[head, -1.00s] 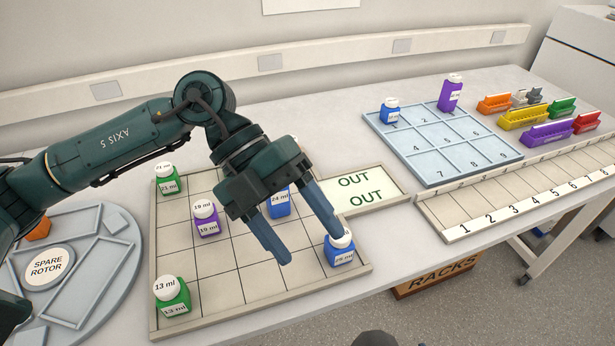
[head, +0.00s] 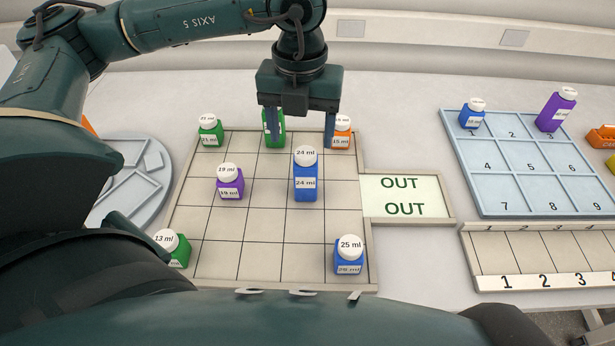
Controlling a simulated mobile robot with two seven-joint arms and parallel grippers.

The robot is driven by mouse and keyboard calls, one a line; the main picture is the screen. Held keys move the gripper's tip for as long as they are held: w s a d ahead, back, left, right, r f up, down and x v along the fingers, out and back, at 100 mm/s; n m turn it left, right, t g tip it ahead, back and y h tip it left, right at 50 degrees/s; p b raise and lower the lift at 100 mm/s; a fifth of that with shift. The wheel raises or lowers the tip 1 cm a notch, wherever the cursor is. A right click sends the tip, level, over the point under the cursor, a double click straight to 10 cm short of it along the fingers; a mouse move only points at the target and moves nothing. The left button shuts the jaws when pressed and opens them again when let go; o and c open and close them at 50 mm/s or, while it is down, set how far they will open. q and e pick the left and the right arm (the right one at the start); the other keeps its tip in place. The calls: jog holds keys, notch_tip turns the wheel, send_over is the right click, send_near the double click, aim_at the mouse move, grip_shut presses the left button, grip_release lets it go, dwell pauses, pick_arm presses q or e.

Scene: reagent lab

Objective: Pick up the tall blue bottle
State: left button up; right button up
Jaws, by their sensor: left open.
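The tall blue bottle (head: 305,184) with a white cap and a 24 ml label stands upright on the gridded tray (head: 262,262), right of its middle. A shorter blue bottle (head: 349,259) labelled 25 ml stands at the tray's front right corner. Another short blue bottle (head: 472,117) stands in the blue numbered tray at the right. My left gripper (head: 301,140) points down at the back of the grid, its two fingers apart. In the picture it is just above and behind the tall blue bottle, with nothing between the fingers. My right gripper is not seen.
A green bottle (head: 273,130) stands close by the left finger and an orange bottle (head: 341,133) by the right one. A purple bottle (head: 229,184) stands left on the grid. The OUT tray (head: 408,197) is empty.

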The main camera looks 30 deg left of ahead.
aim_at(306, 151)
pick_arm(q)
jog(key=f, duration=0.2)
jog(key=f+p, duration=0.1)
jog(key=f, duration=0.4)
jog(key=shift+d+f, duration=0.2)
jog(key=shift+d, duration=0.15)
jog(key=c, duration=1.1)
